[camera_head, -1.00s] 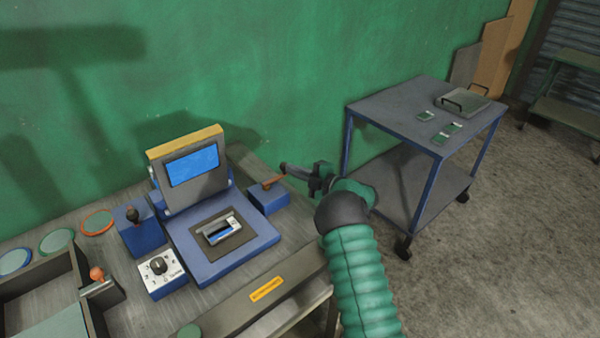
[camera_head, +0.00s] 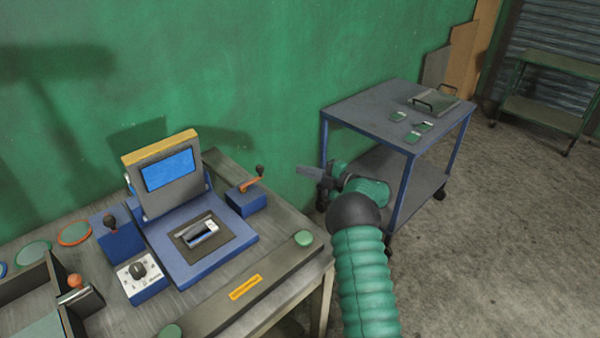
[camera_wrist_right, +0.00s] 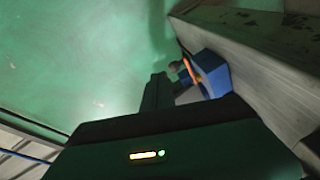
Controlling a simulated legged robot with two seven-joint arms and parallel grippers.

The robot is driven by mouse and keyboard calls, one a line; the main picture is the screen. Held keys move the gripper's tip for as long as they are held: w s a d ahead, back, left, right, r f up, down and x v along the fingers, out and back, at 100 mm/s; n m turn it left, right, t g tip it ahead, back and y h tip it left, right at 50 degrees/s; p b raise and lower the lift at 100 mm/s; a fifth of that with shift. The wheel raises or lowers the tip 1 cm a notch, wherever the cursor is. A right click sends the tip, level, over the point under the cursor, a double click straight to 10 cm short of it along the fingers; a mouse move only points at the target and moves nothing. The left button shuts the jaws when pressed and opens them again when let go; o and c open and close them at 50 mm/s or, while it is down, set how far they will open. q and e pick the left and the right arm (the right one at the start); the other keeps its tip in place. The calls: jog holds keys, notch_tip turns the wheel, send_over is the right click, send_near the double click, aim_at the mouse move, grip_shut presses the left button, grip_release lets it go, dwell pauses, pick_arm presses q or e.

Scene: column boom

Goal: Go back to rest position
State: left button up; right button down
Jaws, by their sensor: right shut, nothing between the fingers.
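My right gripper (camera_head: 312,173) is shut and empty in the head view. It hangs in the air between the workbench and the cart, in front of the green wall. It is to the right of the blue box with the orange lever (camera_head: 251,184) and apart from it. In the right wrist view the gripper's dark fingers (camera_wrist_right: 157,92) point toward the green wall, with the orange lever (camera_wrist_right: 188,72) beyond them to the right. My left gripper is not in view.
The workbench (camera_head: 90,300) carries a blue device with a tilted screen (camera_head: 170,170), a dial box (camera_head: 140,275) and a black-knobbed lever box (camera_head: 118,240). A blue-framed cart (camera_head: 360,108) with several small cards stands to the right. Open floor (camera_head: 500,250) lies at the right.

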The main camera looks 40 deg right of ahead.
jog(key=w+a+r+m+h+p, duration=0.15)
jog(key=w+r+m+h, duration=0.25)
jog(key=r+m+h, duration=0.4)
jog(key=s+a+f+m+g, duration=0.2)
jog(key=s+a+f+g, duration=0.1)
jog(key=a, duration=0.5)
jog(key=s+a+f+m+g+y+p, duration=0.1)
jog(key=s+a+f+m+g, duration=0.1)
jog(key=s+a, duration=0.4)
jog(key=s+a+f+m+g+p, duration=0.1)
jog(key=s+a+f+m+g, duration=0.2)
jog(key=a, duration=0.7)
jog(key=shift+s+a+f+m+g+y, duration=0.1)
jog(key=shift+s+f+m+g+y, duration=0.2)
jog(key=shift+s+f+m, duration=0.6)
jog(key=s+a+f+g, duration=0.1)
jog(key=s+a, duration=0.1)
jog(key=s, duration=0.1)
jog(key=s+a+f+g+y, duration=0.1)
jog(key=s+a, duration=0.2)
jog(key=s, duration=0.1)
jog(key=s+a+f+g, duration=0.1)
jog(key=s+a, duration=0.2)
jog(key=shift+s+p, duration=0.35)
jog(key=shift+s, duration=0.05)
jog(key=s+a+f+g+y, duration=0.1)
jog(key=s+a+g, duration=0.1)
jog(key=s, duration=0.3)
jog(key=shift+s+a, duration=0.4)
jog(key=shift+a, duration=0.1)
